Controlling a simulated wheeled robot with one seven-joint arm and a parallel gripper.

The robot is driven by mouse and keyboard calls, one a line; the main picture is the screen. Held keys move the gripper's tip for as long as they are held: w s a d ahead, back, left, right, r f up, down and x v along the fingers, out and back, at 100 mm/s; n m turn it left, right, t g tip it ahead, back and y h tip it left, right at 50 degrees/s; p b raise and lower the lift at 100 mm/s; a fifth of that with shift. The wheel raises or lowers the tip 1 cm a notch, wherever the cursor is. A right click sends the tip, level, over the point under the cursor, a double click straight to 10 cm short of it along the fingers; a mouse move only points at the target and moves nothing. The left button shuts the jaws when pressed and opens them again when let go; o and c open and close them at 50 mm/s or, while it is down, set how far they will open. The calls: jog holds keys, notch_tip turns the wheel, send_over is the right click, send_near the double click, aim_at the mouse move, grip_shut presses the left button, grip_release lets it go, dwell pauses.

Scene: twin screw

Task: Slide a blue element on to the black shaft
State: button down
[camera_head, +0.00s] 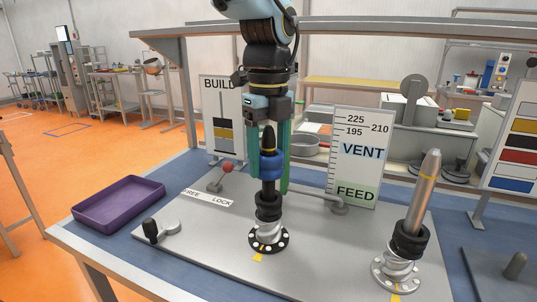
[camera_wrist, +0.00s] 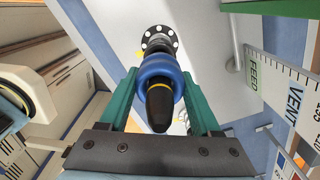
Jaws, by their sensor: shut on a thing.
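The black shaft (camera_head: 269,140) stands upright on a silver base with a black, dotted flange; its dark tapered tip with a yellow band also shows in the wrist view (camera_wrist: 158,108). A blue element (camera_head: 271,168) is around the shaft, below the tip, and shows as a thick blue ring in the wrist view (camera_wrist: 161,68). My gripper (camera_head: 269,180) points down over the shaft, its green fingers shut on the blue element from both sides. A black element (camera_head: 268,207) sits lower on the same shaft. Whether blue and black touch is unclear.
A silver shaft (camera_head: 424,195) with a black element (camera_head: 410,240) stands at right. A purple tray (camera_head: 118,203) lies at left. A red-knobbed lever (camera_head: 227,168), a black-knobbed lever (camera_head: 155,230), the BUILD sign (camera_head: 220,88) and the VENT/FEED board (camera_head: 362,155) stand near.

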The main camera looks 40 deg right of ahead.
aim_at(269, 126)
jog(key=shift+f+b, duration=0.45)
jog(key=shift+f, duration=0.45)
grip_release()
jog(key=shift+f, duration=0.1)
notch_tip(269, 126, up, 11)
jog(key=shift+f+b, duration=0.1)
jog(key=shift+b, duration=0.45)
jog(key=shift+s, duration=0.1)
